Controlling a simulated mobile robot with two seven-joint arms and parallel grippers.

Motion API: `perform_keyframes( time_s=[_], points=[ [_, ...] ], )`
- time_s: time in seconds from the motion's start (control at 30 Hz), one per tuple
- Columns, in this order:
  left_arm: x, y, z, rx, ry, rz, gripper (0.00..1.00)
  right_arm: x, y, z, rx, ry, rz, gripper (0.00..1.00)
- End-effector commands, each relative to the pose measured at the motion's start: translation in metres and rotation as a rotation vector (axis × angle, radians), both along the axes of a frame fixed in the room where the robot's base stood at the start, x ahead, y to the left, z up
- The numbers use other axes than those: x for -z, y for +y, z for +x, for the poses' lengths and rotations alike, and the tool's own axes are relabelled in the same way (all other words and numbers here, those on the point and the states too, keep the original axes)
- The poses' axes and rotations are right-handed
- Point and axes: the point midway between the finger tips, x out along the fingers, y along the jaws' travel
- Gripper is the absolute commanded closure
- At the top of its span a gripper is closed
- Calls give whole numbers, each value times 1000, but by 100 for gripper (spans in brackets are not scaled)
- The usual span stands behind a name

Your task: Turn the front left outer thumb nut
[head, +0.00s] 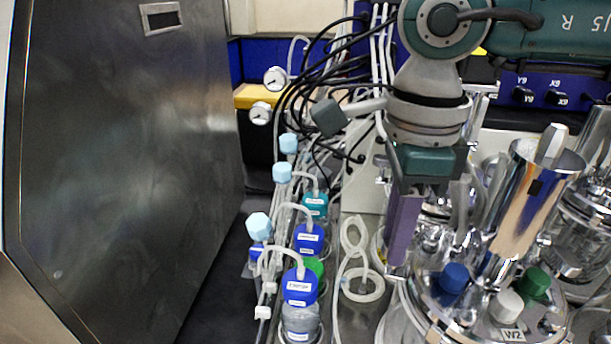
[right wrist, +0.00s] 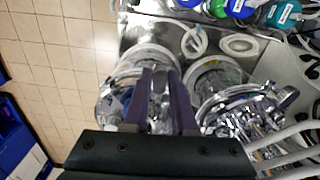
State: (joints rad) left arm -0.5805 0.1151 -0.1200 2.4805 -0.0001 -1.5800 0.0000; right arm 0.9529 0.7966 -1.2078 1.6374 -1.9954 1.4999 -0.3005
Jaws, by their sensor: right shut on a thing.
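My right gripper (head: 398,268) reaches down at the left rim of the steel bioreactor lid (head: 430,300), the one with the W2 tag. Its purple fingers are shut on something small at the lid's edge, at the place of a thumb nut. The nut itself is hidden by the fingers in the head view. In the right wrist view the two fingers (right wrist: 162,75) point at the rim of a glass and steel vessel (right wrist: 150,55), with a narrow gap between them. My left gripper is not in view.
Blue (head: 454,278), white (head: 506,306) and green (head: 534,283) caps and a tall steel cylinder (head: 525,210) stand on the lid. Left of it are coiled tubing (head: 360,284) and capped bottles (head: 300,288). A large steel cabinet (head: 120,160) fills the left.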

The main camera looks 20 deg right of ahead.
Motion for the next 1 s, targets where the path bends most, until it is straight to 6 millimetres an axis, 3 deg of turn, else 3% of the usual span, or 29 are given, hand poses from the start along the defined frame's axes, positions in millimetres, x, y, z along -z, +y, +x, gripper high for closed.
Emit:
perform_keyframes(
  time_s=[0.37, 0.63, 0.97, 1.0],
  points=[
    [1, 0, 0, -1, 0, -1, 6, 0, 0, 0, 3, 0, 0, 100],
    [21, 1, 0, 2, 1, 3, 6, 3, -1, 1, 206, -1, 0, 100],
    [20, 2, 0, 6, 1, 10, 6, -1, -1, 1, 250, 0, 0, 100],
    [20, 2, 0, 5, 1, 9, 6, -1, -1, 1, 249, 0, 0, 73]
  ],
)
